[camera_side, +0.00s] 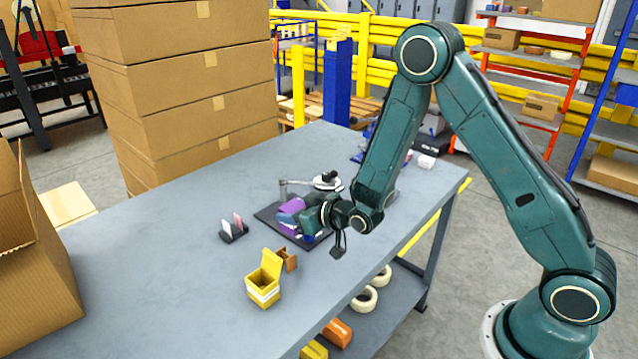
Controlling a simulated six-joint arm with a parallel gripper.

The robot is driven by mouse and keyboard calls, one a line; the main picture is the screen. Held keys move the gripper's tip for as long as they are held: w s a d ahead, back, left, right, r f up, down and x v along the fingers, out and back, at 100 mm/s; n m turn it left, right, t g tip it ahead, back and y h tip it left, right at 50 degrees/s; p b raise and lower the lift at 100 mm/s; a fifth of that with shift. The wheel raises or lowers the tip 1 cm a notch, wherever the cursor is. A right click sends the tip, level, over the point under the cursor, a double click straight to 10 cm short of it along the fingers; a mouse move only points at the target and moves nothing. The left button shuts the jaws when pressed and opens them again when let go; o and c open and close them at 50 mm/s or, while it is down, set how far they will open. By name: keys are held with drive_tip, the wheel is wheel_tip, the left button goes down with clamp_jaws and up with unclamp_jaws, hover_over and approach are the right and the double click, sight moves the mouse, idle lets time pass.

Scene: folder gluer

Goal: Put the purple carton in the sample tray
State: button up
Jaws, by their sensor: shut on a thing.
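The purple carton (292,205) is at the tip of my gripper (300,214), near the middle of the grey table. My gripper is shut on it and reaches in from the right. More purple and blue surfaces show just below, partly hidden by the gripper; I cannot tell whether they are separate cartons. Under them is a dark flat base (318,244) with a raised metal arm behind it. I cannot tell whether this base is the sample tray, or whether the carton touches anything beneath it.
An open yellow box (263,284) and a small brown piece (288,260) stand in front. A dark holder with pale and pink cards (234,229) is to the left. Stacked brown boxes (185,80) rise behind the table. The table's left front (160,270) is clear.

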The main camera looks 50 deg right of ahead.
drive_tip(key=d+v, duration=0.1)
drive_tip(key=v, duration=0.7)
drive_tip(key=shift+s+d+f+m+h, duration=0.2)
drive_tip(key=shift+d+f+m+h, duration=0.1)
drive_tip(key=shift+d+f+h, duration=0.1)
drive_tip(key=w+d+f, duration=0.1)
drive_tip(key=w+d, duration=0.1)
drive_tip(key=d, duration=1.3)
drive_tip(key=w+d, duration=0.3)
drive_tip(key=d, duration=1.3)
drive_tip(key=shift+f, duration=0.4)
drive_tip(key=shift+f, duration=0.2)
drive_tip(key=shift+f, duration=3.15)
